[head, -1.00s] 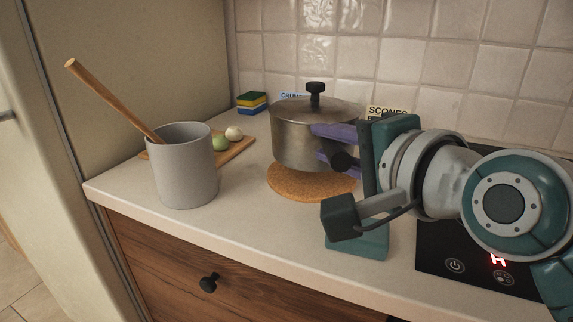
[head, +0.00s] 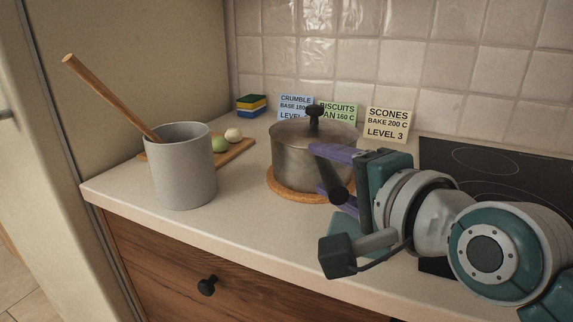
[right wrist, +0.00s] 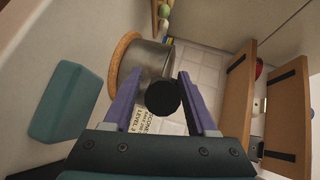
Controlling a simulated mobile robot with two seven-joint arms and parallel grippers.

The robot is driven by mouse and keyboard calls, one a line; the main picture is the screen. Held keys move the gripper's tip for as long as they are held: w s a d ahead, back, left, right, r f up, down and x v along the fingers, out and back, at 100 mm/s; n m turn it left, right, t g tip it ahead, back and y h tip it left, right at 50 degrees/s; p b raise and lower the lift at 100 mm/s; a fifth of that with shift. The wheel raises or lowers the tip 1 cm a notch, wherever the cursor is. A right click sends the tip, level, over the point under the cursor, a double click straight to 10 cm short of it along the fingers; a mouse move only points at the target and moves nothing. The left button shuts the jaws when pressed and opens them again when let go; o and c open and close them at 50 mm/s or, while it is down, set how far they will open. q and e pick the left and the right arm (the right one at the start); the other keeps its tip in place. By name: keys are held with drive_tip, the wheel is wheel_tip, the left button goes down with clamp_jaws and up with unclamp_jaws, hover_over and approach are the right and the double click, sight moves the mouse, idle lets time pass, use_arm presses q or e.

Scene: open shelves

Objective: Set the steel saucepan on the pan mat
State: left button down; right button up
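The steel saucepan (head: 300,150), with a black-knobbed lid, sits upright on the round cork pan mat (head: 285,190). In the right wrist view the saucepan (right wrist: 152,60) meets the mat (right wrist: 121,58) with no gap that I can see. Its dark handle (head: 338,190) points toward my right gripper (head: 328,170). In the right wrist view my right gripper (right wrist: 160,90) has its purple fingers on either side of the black handle end (right wrist: 162,97). Small gaps show beside the handle, so the gripper looks open around it. My left gripper is not in view.
A grey crock (head: 183,170) with a wooden spoon stands at the left. Behind it are a small board (head: 235,152) with round items and a sponge (head: 251,105). Recipe cards, including a scones card (head: 387,124), lean at the tiled wall. The black hob (head: 470,165) lies right.

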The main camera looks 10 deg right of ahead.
drive_tip(key=shift+r, duration=0.15)
drive_tip(key=p+v, duration=0.2)
drive_tip(key=v, duration=1)
drive_tip(key=s+d+f+n+g+h, duration=0.2)
drive_tip(key=s+f+n+g, duration=0.4)
drive_tip(key=s+n, duration=0.25)
drive_tip(key=s+d+f+n+g+h, duration=0.1)
drive_tip(key=s+f+n+g+h, duration=0.1)
drive_tip(key=s+f+n+g, duration=0.45)
wheel_tip(320, 180, up, 50)
drive_tip(key=s+t+p, duration=0.1)
drive_tip(key=s+p, duration=0.1)
drive_tip(key=p, duration=4.6)
drive_tip(key=shift+f+n, duration=0.2)
drive_tip(key=shift+n, duration=0.2)
drive_tip(key=shift+s+d, duration=0.15)
drive_tip(key=shift+d, duration=0.05)
